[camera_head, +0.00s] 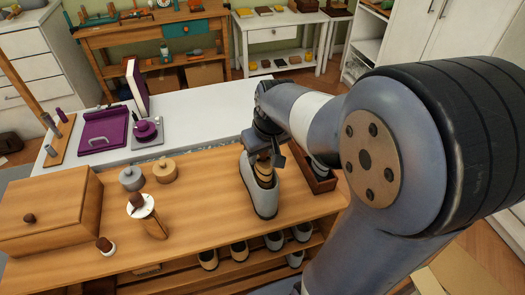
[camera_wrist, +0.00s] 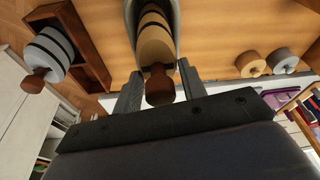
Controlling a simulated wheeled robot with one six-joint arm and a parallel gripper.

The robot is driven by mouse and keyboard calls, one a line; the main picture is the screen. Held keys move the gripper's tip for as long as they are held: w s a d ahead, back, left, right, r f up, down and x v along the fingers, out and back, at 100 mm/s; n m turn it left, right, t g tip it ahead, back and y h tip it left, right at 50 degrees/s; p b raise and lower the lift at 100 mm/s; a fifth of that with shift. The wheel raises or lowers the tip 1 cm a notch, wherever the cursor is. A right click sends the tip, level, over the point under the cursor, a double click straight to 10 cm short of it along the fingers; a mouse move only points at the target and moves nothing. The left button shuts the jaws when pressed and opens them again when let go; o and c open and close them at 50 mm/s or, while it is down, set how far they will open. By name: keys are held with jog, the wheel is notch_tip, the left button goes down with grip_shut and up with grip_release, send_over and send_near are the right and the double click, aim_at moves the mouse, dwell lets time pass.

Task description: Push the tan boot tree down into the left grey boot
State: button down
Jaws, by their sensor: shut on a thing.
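The grey boot (camera_head: 263,197) stands upright on the wooden bench, right of its middle. The tan boot tree (camera_head: 264,169) is partly inside its opening, with its upper part showing above the rim. In the wrist view the tan boot tree (camera_wrist: 154,42) has dark bands and a brown knob, and the grey boot's rim (camera_wrist: 174,18) surrounds its far part. My gripper (camera_wrist: 160,88) is shut on the tan boot tree at its knob, one finger on each side. In the head view my gripper (camera_head: 266,152) is just above the boot, and my arm hides part of it.
A dark wooden tray (camera_head: 322,184) is close to the boot's right; a grey boot tree (camera_wrist: 49,50) with a brown knob is there. Round tins (camera_head: 165,171), a brush-like item (camera_head: 140,204) and a wooden box (camera_head: 50,210) stand to the left. Bench space left of the boot is clear.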

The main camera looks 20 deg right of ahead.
jog(key=shift+f+b, duration=1.3)
jog(key=shift+f, duration=0.45)
jog(key=c, duration=0.8)
grip_release()
jog(key=shift+o, duration=0.2)
jog(key=v, duration=1)
jog(key=shift+r+p, duration=0.35)
jog(key=shift+r, duration=0.05)
jog(key=x, duration=1.1)
jog(key=shift+s, duration=0.15)
jog(key=shift+r, duration=0.7)
jog(key=shift+f, duration=0.1)
